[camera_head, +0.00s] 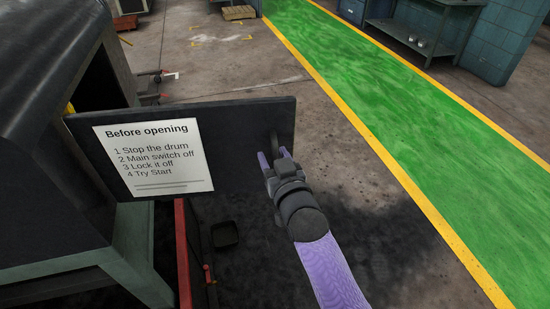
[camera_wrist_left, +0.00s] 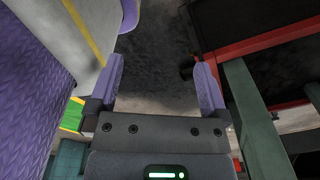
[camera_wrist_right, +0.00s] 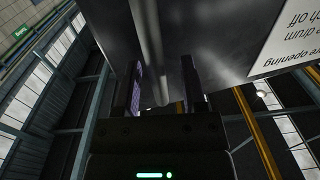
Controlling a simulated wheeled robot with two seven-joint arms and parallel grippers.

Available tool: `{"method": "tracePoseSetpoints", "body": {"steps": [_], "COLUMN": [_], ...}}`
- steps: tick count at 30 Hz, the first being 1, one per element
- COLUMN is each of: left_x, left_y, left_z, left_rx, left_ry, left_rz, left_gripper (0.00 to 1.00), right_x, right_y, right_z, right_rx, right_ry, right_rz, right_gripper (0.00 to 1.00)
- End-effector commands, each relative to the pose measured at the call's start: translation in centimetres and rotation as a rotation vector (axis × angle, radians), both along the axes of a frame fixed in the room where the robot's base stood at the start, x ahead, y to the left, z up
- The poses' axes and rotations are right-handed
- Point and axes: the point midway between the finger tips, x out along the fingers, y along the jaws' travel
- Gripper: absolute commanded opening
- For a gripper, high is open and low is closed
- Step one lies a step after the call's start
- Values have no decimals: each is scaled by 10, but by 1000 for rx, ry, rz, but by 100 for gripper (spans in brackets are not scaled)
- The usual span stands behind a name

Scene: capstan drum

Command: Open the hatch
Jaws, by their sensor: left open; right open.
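The hatch (camera_head: 245,140) is a dark flat panel with a white "Before opening" notice (camera_head: 155,158) on it. It stands swung out from the black machine housing (camera_head: 45,70), and a dark opening shows behind its left end. A dark handle (camera_head: 283,125) is near its right end. My right gripper (camera_head: 275,158) is at this handle with its jaws open. In the right wrist view the handle bar (camera_wrist_right: 150,55) runs between the two fingers; I cannot tell whether they touch it. My left gripper (camera_wrist_left: 160,78) is open and empty, outside the head view.
A red rail (camera_head: 182,250) and a green-grey frame (camera_head: 130,240) stand below the hatch. A small black tray (camera_head: 225,234) lies on the floor. The floor right of the hatch is clear up to the green walkway (camera_head: 430,130). A bench (camera_head: 425,30) stands far off.

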Motion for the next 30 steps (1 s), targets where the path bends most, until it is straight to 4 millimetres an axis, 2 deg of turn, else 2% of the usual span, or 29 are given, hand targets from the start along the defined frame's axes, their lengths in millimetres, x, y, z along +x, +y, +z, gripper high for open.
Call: {"method": "tracePoseSetpoints", "body": {"steps": [4,12,15,30], "left_x": [0,1,1,1], "left_y": [-1,-10,-12,-7], "left_z": [7,17,18,17], "left_rx": [-1,-18,-21,-13], "left_ry": [-1,-2,-3,-3], "left_rz": [1,10,10,8], "left_gripper": [99,99,99,99], "right_x": [-15,-74,-86,-90], "right_y": [-7,-32,-37,-40], "right_z": [1,1,0,-4], "right_rx": [0,-2,0,-2], "right_ry": [1,1,0,6], "right_rz": [0,1,1,0], "right_gripper": [53,53,53,53]}}
